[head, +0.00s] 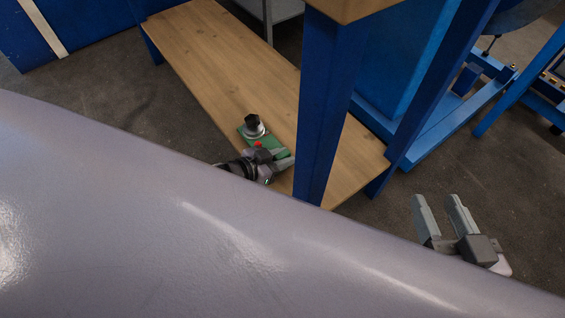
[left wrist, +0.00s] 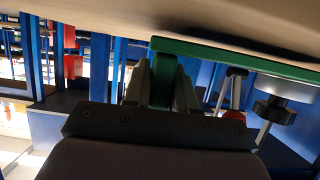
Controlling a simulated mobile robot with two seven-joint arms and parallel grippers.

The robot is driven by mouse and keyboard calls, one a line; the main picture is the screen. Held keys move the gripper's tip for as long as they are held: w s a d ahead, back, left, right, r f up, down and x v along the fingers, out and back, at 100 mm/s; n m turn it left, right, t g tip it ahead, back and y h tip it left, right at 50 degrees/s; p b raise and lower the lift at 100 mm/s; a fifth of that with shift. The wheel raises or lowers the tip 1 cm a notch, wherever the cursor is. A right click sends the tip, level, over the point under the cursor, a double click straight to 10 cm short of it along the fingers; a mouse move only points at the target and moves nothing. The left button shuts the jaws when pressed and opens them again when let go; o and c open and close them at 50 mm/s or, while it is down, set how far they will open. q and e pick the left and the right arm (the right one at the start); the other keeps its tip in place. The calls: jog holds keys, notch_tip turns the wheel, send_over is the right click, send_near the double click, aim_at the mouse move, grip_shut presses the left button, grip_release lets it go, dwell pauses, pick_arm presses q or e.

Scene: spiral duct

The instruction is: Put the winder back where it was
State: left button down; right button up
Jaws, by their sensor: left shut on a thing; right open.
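The winder (head: 268,143) has a green base, a silver collar with a black knob on top, and a red part. It is upright low over the wooden shelf; I cannot tell if it touches. My left gripper (head: 277,160) is shut on its green part at the near end. In the left wrist view, the gripper's fingers (left wrist: 161,85) close on a green tab below the green plate (left wrist: 235,60), and the black knob shows at right. My right gripper (head: 441,210) is open and empty over the floor, at the right.
The wooden shelf (head: 222,62) has bare wood behind the winder. A blue post (head: 328,110) rises just right of it, with a wooden top (head: 352,8) above. Blue frames stand at right. A large smooth grey surface fills the foreground and hides part of the left arm.

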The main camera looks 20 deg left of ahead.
pick_arm(q)
jog(key=shift+w+f, duration=0.1)
jog(key=shift+f, duration=0.3)
jog(key=shift+f, duration=0.1)
jog(key=c, duration=0.9)
grip_release()
jog(key=shift+f, duration=0.1)
